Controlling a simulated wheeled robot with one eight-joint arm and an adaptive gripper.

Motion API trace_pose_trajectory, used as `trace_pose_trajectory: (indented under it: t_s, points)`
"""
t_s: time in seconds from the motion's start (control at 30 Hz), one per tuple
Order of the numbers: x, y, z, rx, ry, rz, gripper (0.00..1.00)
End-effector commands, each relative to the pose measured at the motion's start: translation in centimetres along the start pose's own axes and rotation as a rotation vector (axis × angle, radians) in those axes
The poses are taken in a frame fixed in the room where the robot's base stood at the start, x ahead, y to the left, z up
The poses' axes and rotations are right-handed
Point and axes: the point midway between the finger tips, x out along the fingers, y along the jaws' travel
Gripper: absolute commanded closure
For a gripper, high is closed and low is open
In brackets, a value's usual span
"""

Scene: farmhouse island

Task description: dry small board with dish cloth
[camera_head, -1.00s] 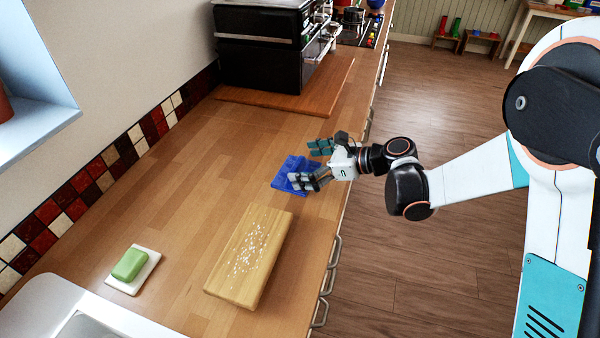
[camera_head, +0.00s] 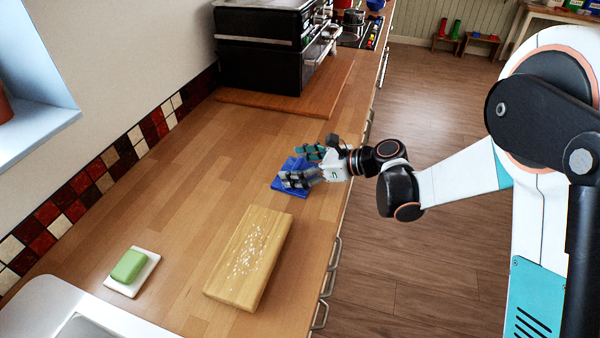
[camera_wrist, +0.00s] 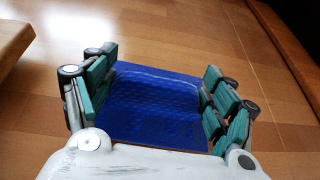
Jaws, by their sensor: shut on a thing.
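The small board (camera_head: 257,262) is pale wood and lies flat on the worktop, with many white droplets on its top. Its edge also shows at the upper left of the wrist view (camera_wrist: 14,44). The dish cloth (camera_head: 280,182) is blue and lies on the worktop behind the board, apart from it. In the wrist view the cloth (camera_wrist: 155,105) spreads between the fingers. My gripper (camera_head: 298,167) is down at the cloth, its two fingers (camera_wrist: 157,95) on either side, shut on it. The cloth's near part is hidden behind my gripper's palm.
A green soap bar (camera_head: 129,265) sits on a white dish (camera_head: 148,277) at the left, near a white sink (camera_head: 60,300). The worktop left of the cloth is clear.

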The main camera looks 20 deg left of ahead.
Motion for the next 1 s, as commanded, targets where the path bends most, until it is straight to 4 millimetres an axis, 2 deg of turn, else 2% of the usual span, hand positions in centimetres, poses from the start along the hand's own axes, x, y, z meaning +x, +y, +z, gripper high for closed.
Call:
trace_pose_trajectory:
  t_s: [0.03,0.07,0.33,1.0]
  points:
    - [0.0,0.0,0.0,0.000,0.000,0.000,0.41]
    - [0.0,0.0,0.0,0.000,0.000,0.000,0.46]
    - [-0.2,0.0,0.5,0.000,0.000,0.000,0.47]
    - [-1.6,0.0,3.9,0.000,0.000,0.000,0.47]
